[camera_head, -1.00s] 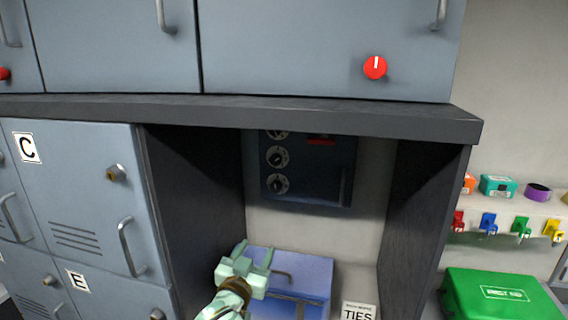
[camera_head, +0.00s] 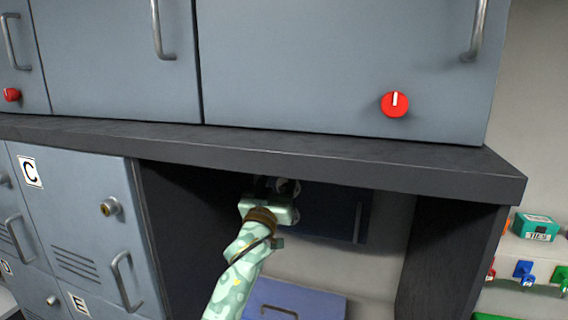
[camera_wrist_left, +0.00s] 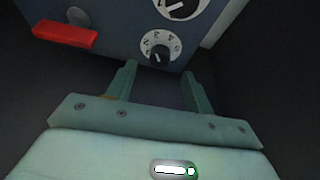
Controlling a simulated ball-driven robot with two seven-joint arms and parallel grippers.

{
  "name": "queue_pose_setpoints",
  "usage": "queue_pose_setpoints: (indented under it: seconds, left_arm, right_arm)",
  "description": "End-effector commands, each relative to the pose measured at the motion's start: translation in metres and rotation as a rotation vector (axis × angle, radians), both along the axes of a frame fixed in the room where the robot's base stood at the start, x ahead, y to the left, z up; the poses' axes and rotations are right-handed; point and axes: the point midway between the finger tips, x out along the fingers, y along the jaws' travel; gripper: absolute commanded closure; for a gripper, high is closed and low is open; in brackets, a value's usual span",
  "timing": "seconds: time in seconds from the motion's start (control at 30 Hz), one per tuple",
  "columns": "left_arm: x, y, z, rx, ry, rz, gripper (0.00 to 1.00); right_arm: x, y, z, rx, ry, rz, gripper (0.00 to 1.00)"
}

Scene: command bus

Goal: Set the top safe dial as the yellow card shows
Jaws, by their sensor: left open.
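The safe (camera_head: 335,215) is a dark blue box under the shelf, with the shelf edge and my arm hiding part of its front. My left gripper (camera_head: 270,190) is in front of its dial side. In the left wrist view, the picture seems upside down. There the open fingers of my left gripper (camera_wrist_left: 160,75) point at the top dial (camera_wrist_left: 160,50), a white numbered disc with a black knob. The knob is just ahead of the fingertips; I cannot tell if they touch. Another dial (camera_wrist_left: 182,8) is cut off by the picture edge. I see no yellow card.
A red handle (camera_wrist_left: 65,35) sits beside the top dial. The dark shelf (camera_head: 300,155) overhangs the safe closely. The dark side wall (camera_head: 450,265) bounds the recess on the right. A blue-violet box (camera_head: 295,300) stands below. Grey cabinets hang above.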

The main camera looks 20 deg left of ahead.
Motion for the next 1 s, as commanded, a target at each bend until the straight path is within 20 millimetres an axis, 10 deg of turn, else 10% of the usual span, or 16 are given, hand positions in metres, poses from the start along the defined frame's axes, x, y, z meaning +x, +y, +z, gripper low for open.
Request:
queue_pose_setpoints:
  seconds: [0.3,0.67,0.83,1.0]
  left_arm:
    - [0.047,-0.001,0.019,-0.001,0.0,0.0,0.48]
    - [0.052,-0.001,0.021,0.001,0.0,0.0,0.48]
    - [0.052,-0.001,0.021,0.001,0.0,0.0,0.92]
    - [0.052,-0.001,0.021,0.003,0.001,0.0,0.92]
  right_arm:
    - [0.002,0.0,0.001,0.0,-0.004,0.0,0.64]
    - [0.002,-0.003,0.001,-0.003,-0.003,0.001,0.64]
    - [0.001,-0.003,0.001,-0.004,-0.002,0.001,0.64]
    - [0.001,-0.003,0.002,-0.004,-0.001,0.001,0.64]
